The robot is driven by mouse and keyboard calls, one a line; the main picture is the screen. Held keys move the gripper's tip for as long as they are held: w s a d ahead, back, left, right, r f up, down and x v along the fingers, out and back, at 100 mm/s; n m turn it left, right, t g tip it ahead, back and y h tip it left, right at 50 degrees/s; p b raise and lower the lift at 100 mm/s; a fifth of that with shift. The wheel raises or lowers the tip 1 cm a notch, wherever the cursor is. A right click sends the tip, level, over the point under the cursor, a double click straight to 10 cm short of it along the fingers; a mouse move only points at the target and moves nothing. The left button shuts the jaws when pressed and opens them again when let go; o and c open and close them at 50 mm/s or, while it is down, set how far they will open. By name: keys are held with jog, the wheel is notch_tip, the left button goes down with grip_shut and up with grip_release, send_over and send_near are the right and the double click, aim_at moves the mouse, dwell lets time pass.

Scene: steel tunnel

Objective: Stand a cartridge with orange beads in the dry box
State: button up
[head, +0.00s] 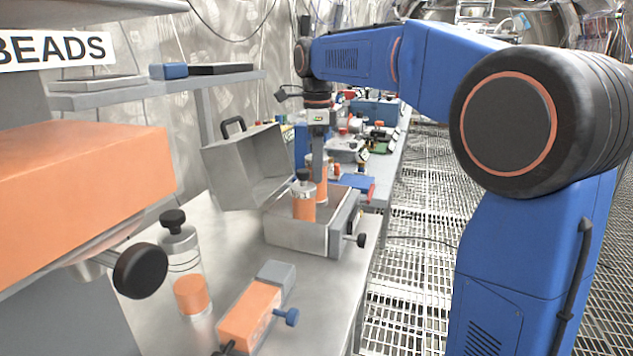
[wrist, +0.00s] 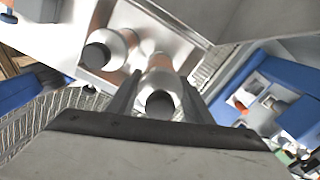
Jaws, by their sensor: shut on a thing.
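The dry box (head: 290,236) is an open grey metal box on the bench, its lid (head: 245,168) tilted back. A cartridge with orange beads and a black cap (head: 303,207) stands upright in it, and also shows in the wrist view (wrist: 112,47). My gripper (head: 318,168) points down over the box, just behind that cartridge. In the wrist view its fingers (wrist: 160,98) are shut on a second black-capped cartridge (wrist: 160,84) with orange beads. The held cartridge (head: 321,187) is upright at the box; whether its base touches the floor is hidden.
Another cartridge (head: 186,262), partly filled with orange, stands on the bench at left. An orange fixture with a blue knob (head: 250,314) is in front. A large orange dispenser (head: 80,190) with a black knob fills the left, under a BEADS sign (head: 55,48).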

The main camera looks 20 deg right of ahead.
jog(key=shift+f, duration=1.9)
jog(key=shift+f, duration=0.1)
jog(key=o, duration=1.3)
notch_tip(320, 180, up, 12)
jog(key=shift+r, duration=0.1)
jog(key=shift+s, duration=0.1)
